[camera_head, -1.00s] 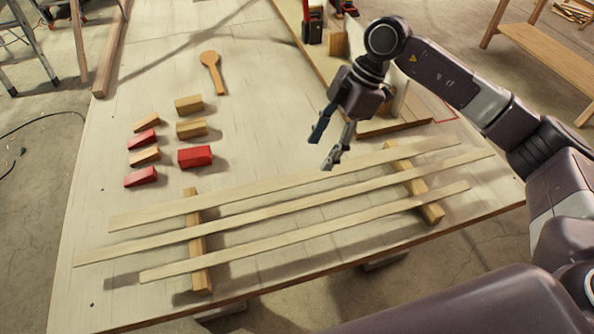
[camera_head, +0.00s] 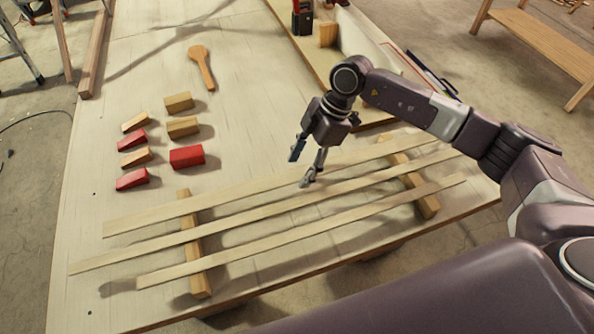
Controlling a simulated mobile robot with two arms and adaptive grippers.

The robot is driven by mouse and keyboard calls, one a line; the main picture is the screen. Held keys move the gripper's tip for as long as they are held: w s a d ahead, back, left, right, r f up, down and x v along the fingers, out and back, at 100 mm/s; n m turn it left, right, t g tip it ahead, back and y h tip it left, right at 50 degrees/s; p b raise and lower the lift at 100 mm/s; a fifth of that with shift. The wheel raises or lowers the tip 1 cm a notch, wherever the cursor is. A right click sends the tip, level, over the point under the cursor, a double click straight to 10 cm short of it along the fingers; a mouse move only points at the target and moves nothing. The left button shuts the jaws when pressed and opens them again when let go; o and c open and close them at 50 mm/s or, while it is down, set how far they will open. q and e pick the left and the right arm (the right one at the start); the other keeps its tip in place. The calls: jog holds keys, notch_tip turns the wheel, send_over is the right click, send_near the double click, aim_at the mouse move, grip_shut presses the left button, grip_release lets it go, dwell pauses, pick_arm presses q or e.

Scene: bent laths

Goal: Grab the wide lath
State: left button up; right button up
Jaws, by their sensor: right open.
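Three long pale laths lie side by side across two wooden support blocks. The far lath (camera_head: 150,217) looks the widest. The middle lath (camera_head: 250,215) and the near lath (camera_head: 300,231) look narrower. My right gripper (camera_head: 300,168) is open and empty, with its fingers pointing down near the middle of the far lath. Its fingertips appear above that lath; I cannot tell the exact height, and no contact is clear. The gripper hides a short part of the far lath. My left gripper is not in view.
The laths rest on a left support (camera_head: 194,247) and a right support (camera_head: 428,206). Several wooden and red blocks (camera_head: 187,156) and a wooden spoon-shaped piece (camera_head: 202,67) lie further back on the table (camera_head: 90,180). A shallow wooden tray stands behind my right arm.

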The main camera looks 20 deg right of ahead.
jog(key=c, duration=1.3)
